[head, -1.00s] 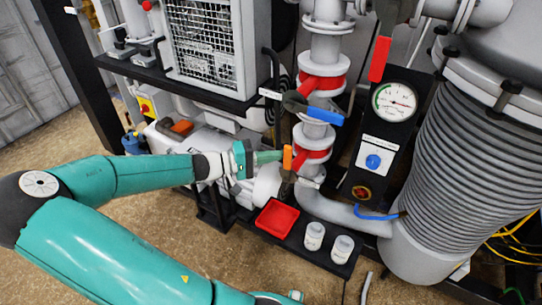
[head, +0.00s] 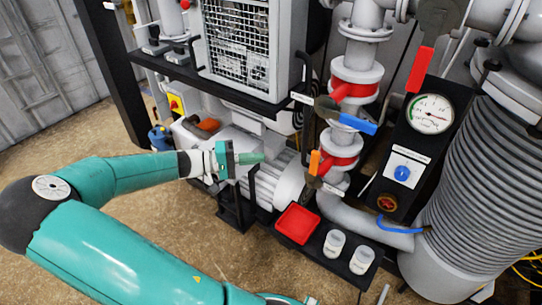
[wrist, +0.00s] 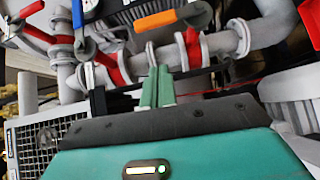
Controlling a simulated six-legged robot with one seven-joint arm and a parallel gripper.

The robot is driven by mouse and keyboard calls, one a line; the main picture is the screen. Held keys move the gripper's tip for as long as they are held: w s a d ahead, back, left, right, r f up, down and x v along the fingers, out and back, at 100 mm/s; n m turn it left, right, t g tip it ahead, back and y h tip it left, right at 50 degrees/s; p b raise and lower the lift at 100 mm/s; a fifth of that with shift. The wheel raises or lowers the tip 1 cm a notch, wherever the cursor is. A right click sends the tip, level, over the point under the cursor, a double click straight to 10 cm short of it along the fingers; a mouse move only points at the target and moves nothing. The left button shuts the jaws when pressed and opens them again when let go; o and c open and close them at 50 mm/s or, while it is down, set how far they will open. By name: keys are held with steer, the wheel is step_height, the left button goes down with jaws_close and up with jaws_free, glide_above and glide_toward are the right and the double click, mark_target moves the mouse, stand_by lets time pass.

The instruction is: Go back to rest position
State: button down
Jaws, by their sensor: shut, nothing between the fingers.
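My gripper (head: 262,157) is at the end of my teal arm, left of the valve column in the head view. Its green fingers are together and hold nothing; they also show in the wrist view (wrist: 157,72). The orange valve handle (head: 314,162) is to the right of the fingertips, apart from them. It also shows in the wrist view (wrist: 155,20), beyond the fingers. The blue handle (head: 358,124) and the red handle (head: 420,69) are higher and further right.
A red tray (head: 297,224) and two white cups (head: 334,244) stand on a black shelf below. A pressure gauge (head: 430,114) and ribbed vessel (head: 478,180) are at right. A mesh-fronted cabinet (head: 236,40) stands above the gripper. Open floor (head: 75,145) is at left.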

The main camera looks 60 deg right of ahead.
steer(key=shift+w+a, duration=0.3)
steer(key=shift+w, duration=0.15)
stand_by(0.3)
steer(key=w+a+f+n+t+y, duration=0.25)
steer(key=a+t, duration=0.25)
steer(key=a, duration=0.3)
steer(key=w+a+f+n+t+y, duration=0.15)
steer(key=a+t+y, duration=0.25)
steer(key=a, duration=0.4)
steer(key=s+a+r+n+t+y, duration=0.1)
steer(key=a+r+t, duration=0.4)
steer(key=a, duration=0.5)
steer(key=s+a+r+n+t+y, duration=0.1)
steer(key=a+r+n+t+y, duration=0.2)
steer(key=a+r, duration=0.7)
steer(key=n+t, duration=0.2)
steer(key=n, duration=0.1)
steer(key=shift+s+a+r+t, duration=0.15)
steer(key=shift+a+r+t, duration=0.15)
steer(key=shift+a+t, duration=0.1)
